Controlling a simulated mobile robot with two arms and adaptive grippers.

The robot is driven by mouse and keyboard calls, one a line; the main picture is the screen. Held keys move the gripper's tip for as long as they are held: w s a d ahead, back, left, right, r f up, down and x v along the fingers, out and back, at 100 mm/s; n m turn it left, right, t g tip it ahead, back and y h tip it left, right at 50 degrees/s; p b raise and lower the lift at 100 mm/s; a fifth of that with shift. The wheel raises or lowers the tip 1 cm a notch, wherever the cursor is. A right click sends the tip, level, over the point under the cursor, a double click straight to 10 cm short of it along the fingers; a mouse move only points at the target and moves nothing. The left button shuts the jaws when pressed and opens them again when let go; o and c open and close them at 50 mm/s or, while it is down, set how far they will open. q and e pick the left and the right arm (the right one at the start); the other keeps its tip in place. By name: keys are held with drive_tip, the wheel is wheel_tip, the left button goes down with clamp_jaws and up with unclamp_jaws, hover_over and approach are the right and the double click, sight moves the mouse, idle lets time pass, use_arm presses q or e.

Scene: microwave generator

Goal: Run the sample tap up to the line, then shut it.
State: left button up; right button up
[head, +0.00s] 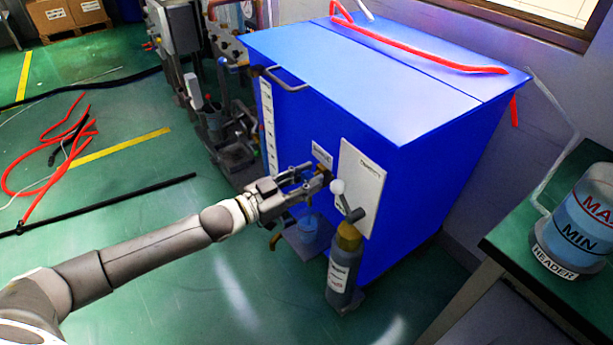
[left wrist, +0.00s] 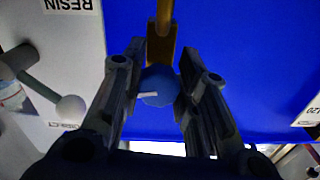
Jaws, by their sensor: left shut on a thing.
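My left gripper (head: 316,179) reaches in from the left to the front of the blue cabinet (head: 290,140). In the left wrist view its fingers are shut on the round blue tap knob (left wrist: 158,84), which has a white pointer mark. A brass pipe (left wrist: 161,42) runs from the knob. In the head view the fingers largely hide the tap. A clear vessel with bluish contents (head: 308,229) stands below the gripper on a small shelf. Its line and exact level are too small to read. My right gripper is out of view.
A grey cylinder with a yellow collar (head: 345,262) and a lever with a pale ball (head: 338,187) are close to the right of the gripper. A header vessel (head: 575,225) stands on a green bench at far right. Hoses lie on the floor at left.

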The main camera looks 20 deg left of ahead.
use_arm(q)
drive_tip(key=shift+r+m+p, duration=0.15)
drive_tip(key=shift+m+p, duration=0.15)
drive_tip(key=shift+m, duration=0.9)
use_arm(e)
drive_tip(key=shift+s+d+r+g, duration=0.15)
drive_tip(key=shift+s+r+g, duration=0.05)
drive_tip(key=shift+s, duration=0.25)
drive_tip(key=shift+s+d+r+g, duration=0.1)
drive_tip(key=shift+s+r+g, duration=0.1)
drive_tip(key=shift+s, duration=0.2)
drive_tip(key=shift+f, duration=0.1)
use_arm(q)
drive_tip(key=o, duration=1)
drive_tip(key=shift+v, duration=6)
drive_tip(key=shift+f, duration=0.2)
